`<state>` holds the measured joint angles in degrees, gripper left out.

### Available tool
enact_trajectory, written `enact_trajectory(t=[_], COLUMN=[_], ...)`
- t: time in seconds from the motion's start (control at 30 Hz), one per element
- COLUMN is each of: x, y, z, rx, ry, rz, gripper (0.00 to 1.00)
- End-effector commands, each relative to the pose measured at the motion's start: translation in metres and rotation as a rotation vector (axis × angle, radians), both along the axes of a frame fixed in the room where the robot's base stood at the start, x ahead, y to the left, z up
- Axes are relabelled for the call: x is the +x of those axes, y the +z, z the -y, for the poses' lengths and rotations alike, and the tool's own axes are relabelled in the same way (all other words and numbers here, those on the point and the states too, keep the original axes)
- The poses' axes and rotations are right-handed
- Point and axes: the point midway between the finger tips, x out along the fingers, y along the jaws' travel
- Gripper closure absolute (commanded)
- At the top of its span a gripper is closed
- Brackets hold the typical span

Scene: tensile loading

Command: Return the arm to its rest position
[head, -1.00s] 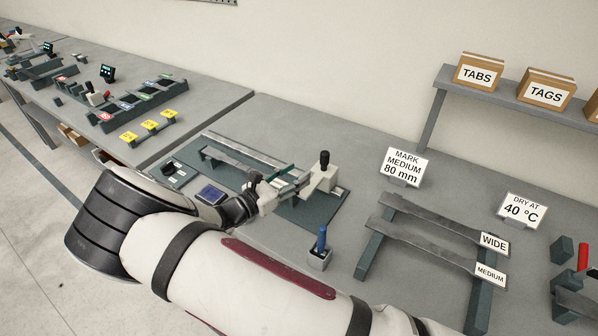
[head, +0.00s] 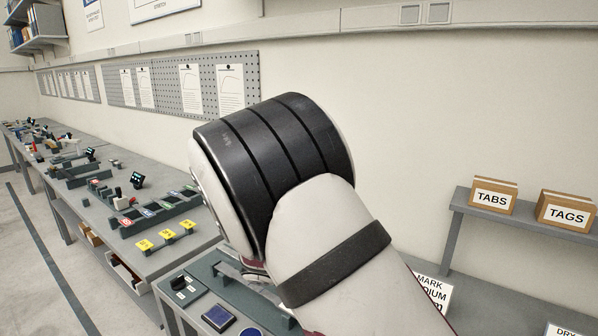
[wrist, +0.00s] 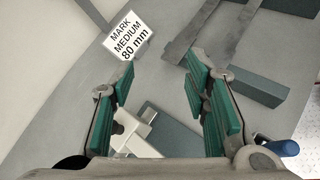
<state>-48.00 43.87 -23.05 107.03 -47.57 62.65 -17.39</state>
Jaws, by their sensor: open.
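My arm (head: 330,230) fills the middle of the head view, its dark banded elbow (head: 275,150) raised in front of the wall. My gripper is hidden behind the arm or out of frame there. In the wrist view my gripper (wrist: 160,78) is open, its green-padded fingers well apart with nothing between them. It is above the bench, over a white block (wrist: 142,130) on a dark green plate (wrist: 178,122).
A "MARK MEDIUM 80 mm" sign (wrist: 128,38) stands beyond the left finger. Grey flat strips (wrist: 190,32) lie on a rack at upper right. A blue handle (wrist: 286,148) is beside the right finger. A shelf (head: 510,218) carries boxes labelled TABS (head: 493,197) and TAGS (head: 566,212).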

Motion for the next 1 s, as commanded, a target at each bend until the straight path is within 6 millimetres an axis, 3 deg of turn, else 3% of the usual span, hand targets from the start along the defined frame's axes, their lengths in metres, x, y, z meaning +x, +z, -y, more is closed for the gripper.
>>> enact_trajectory(t=[0.13, 0.43, 1.0], x=[-0.025, -0.08, -0.197], y=[0.031, 0.087, 0.179], z=[0.024, 0.053, 0.068], rx=[0.195, 0.548, 1.104], ry=[-0.167, -0.459, -0.875], rz=[0.069, 0.232, 0.65], gripper=[0.57, 0.57, 0.57])
